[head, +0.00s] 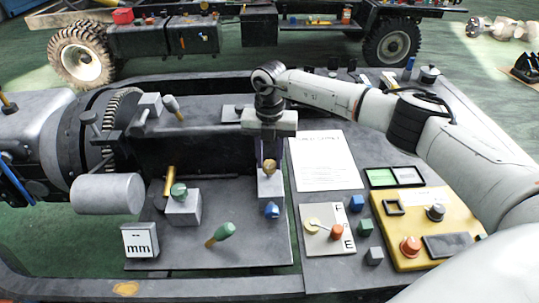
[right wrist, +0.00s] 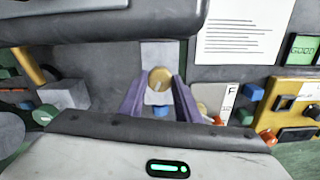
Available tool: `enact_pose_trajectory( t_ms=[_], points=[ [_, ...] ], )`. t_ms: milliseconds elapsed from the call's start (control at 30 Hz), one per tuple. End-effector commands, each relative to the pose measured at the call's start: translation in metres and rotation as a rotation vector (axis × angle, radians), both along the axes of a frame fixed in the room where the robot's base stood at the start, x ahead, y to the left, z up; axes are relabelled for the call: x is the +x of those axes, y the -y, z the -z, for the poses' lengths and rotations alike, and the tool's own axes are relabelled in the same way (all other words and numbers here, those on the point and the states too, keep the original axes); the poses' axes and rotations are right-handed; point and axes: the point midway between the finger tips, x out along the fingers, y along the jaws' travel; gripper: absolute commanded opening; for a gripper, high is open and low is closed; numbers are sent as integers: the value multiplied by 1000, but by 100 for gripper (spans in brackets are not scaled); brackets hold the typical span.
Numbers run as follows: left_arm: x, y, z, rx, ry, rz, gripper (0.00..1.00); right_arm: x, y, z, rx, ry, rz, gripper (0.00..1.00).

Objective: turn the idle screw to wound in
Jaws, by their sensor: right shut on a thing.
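My right gripper (head: 270,158) points down over the block. Its purple fingers stand on either side of the brass head and are shut on it. They also show in the right wrist view (right wrist: 159,88). How deep the screw sits is hard to tell. My left gripper is not in view.
Close by are a blue knob (head: 272,210), a green knob on a grey block (head: 179,191) and a green-handled lever (head: 221,233). A panel with an orange knob (head: 336,232), a yellow box (head: 415,250) and a printed sheet (head: 324,160) lie to the right.

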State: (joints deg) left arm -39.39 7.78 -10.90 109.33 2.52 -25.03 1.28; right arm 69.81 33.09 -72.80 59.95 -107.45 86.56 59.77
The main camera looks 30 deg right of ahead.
Motion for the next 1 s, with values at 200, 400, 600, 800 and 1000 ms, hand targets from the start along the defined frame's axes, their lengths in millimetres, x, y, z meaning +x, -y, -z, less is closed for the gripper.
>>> enact_pose_trajectory(
  t_ms=[200,400,600,800,1000],
  points=[
    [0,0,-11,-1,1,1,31,0,1,-3,-1,2,207,8],
    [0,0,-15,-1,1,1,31,0,1,-2,-1,1,396,8],
    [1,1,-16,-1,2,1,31,0,1,-1,-1,1,586,8],
    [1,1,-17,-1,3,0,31,0,1,-1,-1,2,775,8],
    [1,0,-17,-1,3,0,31,0,1,-1,0,3,965,8]
  ],
)
